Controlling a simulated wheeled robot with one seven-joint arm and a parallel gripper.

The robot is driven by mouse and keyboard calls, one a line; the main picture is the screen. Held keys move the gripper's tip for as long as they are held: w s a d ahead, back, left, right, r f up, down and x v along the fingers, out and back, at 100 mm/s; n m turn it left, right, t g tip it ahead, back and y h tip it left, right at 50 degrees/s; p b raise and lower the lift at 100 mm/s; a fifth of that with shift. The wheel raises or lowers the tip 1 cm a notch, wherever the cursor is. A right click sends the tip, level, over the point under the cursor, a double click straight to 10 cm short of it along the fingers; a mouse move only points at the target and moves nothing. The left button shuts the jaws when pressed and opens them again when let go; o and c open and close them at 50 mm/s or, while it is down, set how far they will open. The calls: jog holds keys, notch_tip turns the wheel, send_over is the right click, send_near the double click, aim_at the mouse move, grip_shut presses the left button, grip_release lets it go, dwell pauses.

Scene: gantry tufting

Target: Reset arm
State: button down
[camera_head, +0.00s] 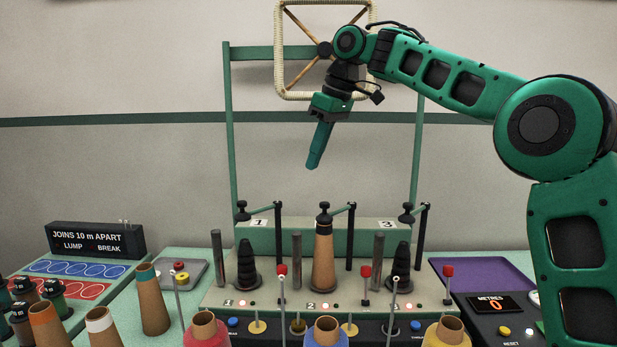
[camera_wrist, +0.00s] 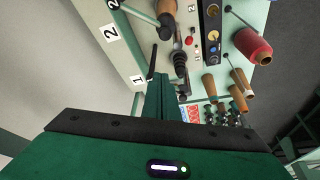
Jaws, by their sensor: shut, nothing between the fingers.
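My green arm reaches in from the right in the head view. My gripper (camera_head: 314,165) hangs in the air above the machine, with its fingers together and pointing down and slightly left. Nothing is between the fingers. In the wrist view the closed fingers (camera_wrist: 162,95) point towards the station 1 side of the machine. The machine panel (camera_head: 440,290) has three numbered stations below the gripper. A brown cone (camera_head: 323,262) stands at station 2. Dark, bare spindles stand at station 1 (camera_head: 246,270) and station 3 (camera_head: 402,270).
Red, blue and yellow cones stand at the front. Brown cones (camera_head: 152,300) and a sign (camera_head: 95,240) are at left. A purple tray (camera_head: 480,274) and a metres display (camera_head: 488,305) are at right.

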jog(key=s+d+f+m+h, duration=0.1)
jog(key=s+d+f+m, duration=0.35)
jog(key=s+d, duration=0.35)
jog(key=s+d+f+m+g+h, duration=0.1)
jog(key=s+d+f+m, duration=0.2)
jog(key=s+d+f, duration=0.5)
jog(key=s+d+f+m+h, duration=0.1)
jog(key=s+d+f+m, duration=0.25)
jog(key=d, duration=0.75)
jog(key=s+d+f+m, duration=0.2)
jog(key=s+f, duration=0.2)
jog(key=s, duration=0.3)
jog(key=s+d+f+m, duration=0.3)
jog(key=s+f, duration=0.2)
jog(key=s, duration=0.3)
jog(key=s+d+f+m+g, duration=0.1)
jog(key=s+d+f+m, duration=0.1)
jog(key=s+f, duration=0.3)
jog(key=s+d, duration=0.1)
jog(key=s, duration=0.2)
jog(key=shift+s+d+f, duration=0.15)
jog(key=shift+s, duration=0.1)
jog(key=shift+w+f, duration=0.2)
jog(key=shift+w, duration=0.4)
